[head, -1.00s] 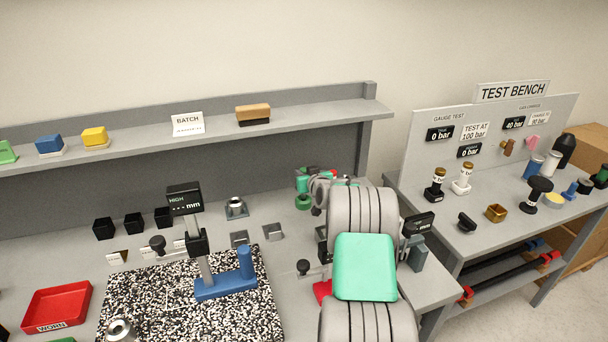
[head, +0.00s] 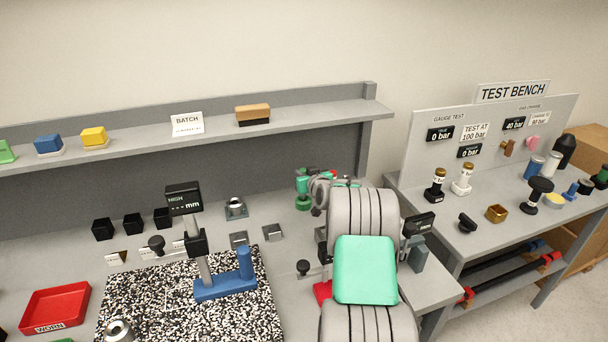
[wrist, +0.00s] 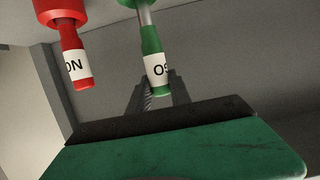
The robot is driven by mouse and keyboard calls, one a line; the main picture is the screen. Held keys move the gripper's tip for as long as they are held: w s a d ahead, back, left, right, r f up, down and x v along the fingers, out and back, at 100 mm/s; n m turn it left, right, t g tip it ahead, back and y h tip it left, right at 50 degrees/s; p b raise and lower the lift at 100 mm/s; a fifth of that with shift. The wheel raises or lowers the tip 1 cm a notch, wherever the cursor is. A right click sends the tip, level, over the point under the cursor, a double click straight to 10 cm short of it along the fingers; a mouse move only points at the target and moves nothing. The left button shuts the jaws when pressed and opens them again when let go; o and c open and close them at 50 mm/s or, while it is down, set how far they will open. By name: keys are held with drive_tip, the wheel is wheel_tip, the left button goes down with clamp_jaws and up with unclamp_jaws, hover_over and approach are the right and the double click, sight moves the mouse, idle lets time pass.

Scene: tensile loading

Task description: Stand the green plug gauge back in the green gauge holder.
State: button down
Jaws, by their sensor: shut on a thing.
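The green plug gauge (wrist: 155,68) has a green handle with a white label and a steel pin. My gripper (wrist: 157,92) is shut on the handle's end in the wrist view. The pin points at the green gauge holder (wrist: 139,3), which is cut off by the frame's top edge. Part of the pin shows between handle and holder; I cannot tell whether its tip is inside.
A red gauge (wrist: 74,60) in a red holder (wrist: 60,10) stands close beside the green one. A dial stand (head: 200,250) on a speckled plate (head: 140,300) is to the left. A back panel (head: 270,160) rises close behind.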

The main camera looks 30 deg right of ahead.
drive_tip(key=shift+f+b, duration=1.45)
drive_tip(key=shift+b, duration=0.65)
idle(1.4)
idle(0.8)
drive_tip(key=c, duration=1.1)
unclamp_jaws()
drive_tip(key=shift+f, duration=0.1)
